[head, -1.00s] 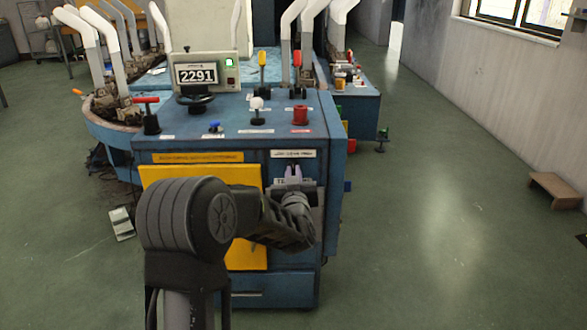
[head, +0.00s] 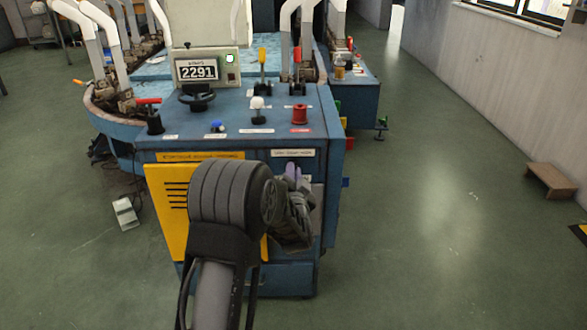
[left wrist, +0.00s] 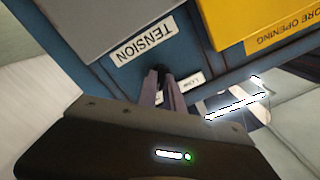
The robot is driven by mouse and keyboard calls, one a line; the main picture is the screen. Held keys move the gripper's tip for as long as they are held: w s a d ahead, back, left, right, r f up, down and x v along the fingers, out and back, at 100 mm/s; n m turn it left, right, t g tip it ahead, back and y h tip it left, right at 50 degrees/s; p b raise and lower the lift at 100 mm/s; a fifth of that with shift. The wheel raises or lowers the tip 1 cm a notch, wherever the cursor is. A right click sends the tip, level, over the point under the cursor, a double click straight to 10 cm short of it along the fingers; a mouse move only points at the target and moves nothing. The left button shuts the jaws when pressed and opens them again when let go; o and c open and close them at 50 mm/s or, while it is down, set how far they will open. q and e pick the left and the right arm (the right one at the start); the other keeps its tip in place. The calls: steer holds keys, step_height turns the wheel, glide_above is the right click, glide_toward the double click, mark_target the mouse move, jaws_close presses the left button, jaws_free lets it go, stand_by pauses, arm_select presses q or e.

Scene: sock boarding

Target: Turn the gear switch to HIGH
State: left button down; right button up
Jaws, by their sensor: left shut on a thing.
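My left gripper (head: 293,172) is at the upper right of the blue cabinet's front face, its pale purple fingers under a white label (head: 293,153). In the left wrist view its fingers (left wrist: 166,92) are close together on a small dark piece (left wrist: 159,72), which looks like the gear switch's handle. Most of the switch is hidden by the fingers and gripper body. A small label (left wrist: 191,83) beside it seems to read LOW; no HIGH mark can be seen. My right gripper is in neither view.
The cabinet top (head: 235,115) carries a white-knobbed lever (head: 257,103), a red knob (head: 299,114) and a display (head: 197,71) reading 2291. A yellow panel (head: 168,212) is left of my gripper. A TENSION label (left wrist: 142,43) is near the fingers.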

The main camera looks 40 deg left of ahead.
arm_select(q)
steer(key=shift+f+m, duration=0.1)
steer(key=shift+m, duration=0.3)
steer(key=c, duration=1.5)
jaws_free()
steer(key=p+v, duration=0.1)
steer(key=v, duration=0.6)
steer(key=shift+s+d, duration=0.3)
